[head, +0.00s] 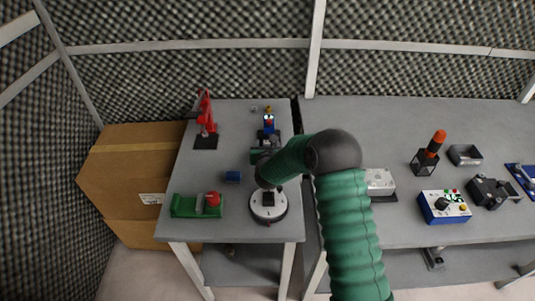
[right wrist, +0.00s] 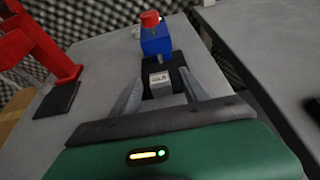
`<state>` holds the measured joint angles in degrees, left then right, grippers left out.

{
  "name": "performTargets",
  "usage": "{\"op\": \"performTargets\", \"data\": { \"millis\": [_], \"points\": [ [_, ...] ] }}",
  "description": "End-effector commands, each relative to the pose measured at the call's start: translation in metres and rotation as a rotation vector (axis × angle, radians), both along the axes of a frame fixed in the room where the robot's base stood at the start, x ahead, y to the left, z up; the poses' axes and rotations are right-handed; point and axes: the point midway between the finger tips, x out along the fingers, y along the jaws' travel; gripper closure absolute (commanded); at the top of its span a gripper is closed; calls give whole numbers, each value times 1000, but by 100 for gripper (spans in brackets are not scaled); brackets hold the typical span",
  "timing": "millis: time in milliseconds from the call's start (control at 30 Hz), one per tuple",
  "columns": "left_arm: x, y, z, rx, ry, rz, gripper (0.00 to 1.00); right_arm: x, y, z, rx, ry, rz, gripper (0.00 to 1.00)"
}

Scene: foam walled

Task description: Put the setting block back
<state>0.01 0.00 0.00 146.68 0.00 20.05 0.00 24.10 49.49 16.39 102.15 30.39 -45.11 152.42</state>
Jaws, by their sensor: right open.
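A small silver block (right wrist: 160,79) with a marking on its face, which looks like the setting block, sits on or in front of a dark base. Behind it stands a blue part (right wrist: 156,42) with a red top, which also shows in the head view (head: 269,121). My right gripper (right wrist: 160,92) is open, with one finger on each side of the silver block. A gap seems to show at each side; I cannot tell whether a finger touches it. In the head view my right gripper (head: 267,143) is over the left table, largely hidden by its own wrist. My left gripper is not in view.
The left table (head: 235,130) also holds a red press-like stand (head: 206,120), a blue cylinder (head: 233,176), a green fixture (head: 195,206) and a round white device (head: 268,208). The right table (head: 400,120) carries several devices. A cardboard box (head: 130,175) stands at left.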

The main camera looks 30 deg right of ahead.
Motion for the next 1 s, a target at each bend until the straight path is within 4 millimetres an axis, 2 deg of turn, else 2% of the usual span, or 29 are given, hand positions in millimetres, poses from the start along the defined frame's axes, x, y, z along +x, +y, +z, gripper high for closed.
{"op": "performTargets", "data": {
  "millis": [500,700,1000],
  "points": [
    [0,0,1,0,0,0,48,-97,59,47,-2,1,1,48],
    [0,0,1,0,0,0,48,-114,69,55,-1,1,-1,48],
    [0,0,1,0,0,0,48,-116,70,55,-1,2,-1,48]
  ]
}}
